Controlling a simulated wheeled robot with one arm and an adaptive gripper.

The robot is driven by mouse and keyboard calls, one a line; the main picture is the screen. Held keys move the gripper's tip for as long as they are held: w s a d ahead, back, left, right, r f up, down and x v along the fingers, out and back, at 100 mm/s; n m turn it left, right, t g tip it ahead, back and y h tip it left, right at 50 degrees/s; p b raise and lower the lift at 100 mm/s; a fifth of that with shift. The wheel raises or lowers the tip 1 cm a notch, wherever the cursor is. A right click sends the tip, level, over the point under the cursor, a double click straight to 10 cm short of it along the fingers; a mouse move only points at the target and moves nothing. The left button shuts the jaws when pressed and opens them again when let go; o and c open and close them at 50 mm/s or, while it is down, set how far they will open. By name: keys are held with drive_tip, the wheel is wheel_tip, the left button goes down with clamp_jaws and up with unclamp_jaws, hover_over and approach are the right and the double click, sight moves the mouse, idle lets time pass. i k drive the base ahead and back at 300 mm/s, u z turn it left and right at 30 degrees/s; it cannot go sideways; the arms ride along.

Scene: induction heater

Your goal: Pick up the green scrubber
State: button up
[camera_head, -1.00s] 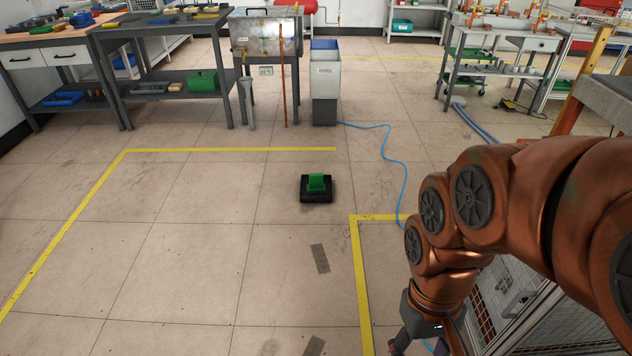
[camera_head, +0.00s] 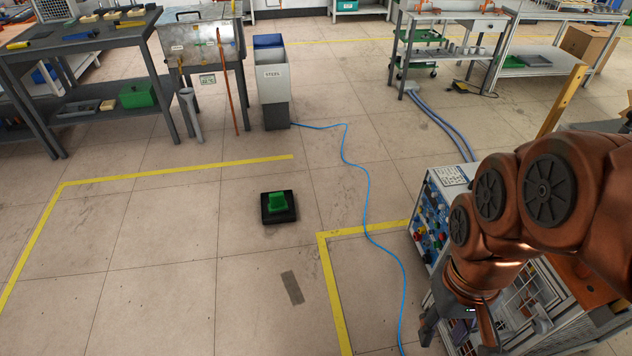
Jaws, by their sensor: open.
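The green scrubber (camera_head: 277,202) sits on a black square base (camera_head: 279,217) on the tiled floor, left of the picture's middle. Nothing covers it. My gripper (camera_head: 460,345) hangs from the copper arm at the lower right. Its fingers point down and are apart, with nothing seen between them. Part of the gripper is cut off by the lower picture edge. It is well to the right of the scrubber and apart from it.
A machine with a control panel (camera_head: 432,222) stands behind and beside my arm. A blue cable (camera_head: 366,205) runs across the floor between scrubber and machine. A grey bin (camera_head: 272,95) and workbench (camera_head: 75,45) stand farther back. Floor around the scrubber is clear.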

sight(278, 203)
drive_tip(key=z, duration=0.15)
drive_tip(key=i, duration=1.5)
drive_tip(key=u, duration=0.6)
drive_tip(key=i, duration=0.55)
drive_tip(key=u, duration=1.3)
drive_tip(key=i, duration=0.55)
drive_tip(key=u, duration=0.45)
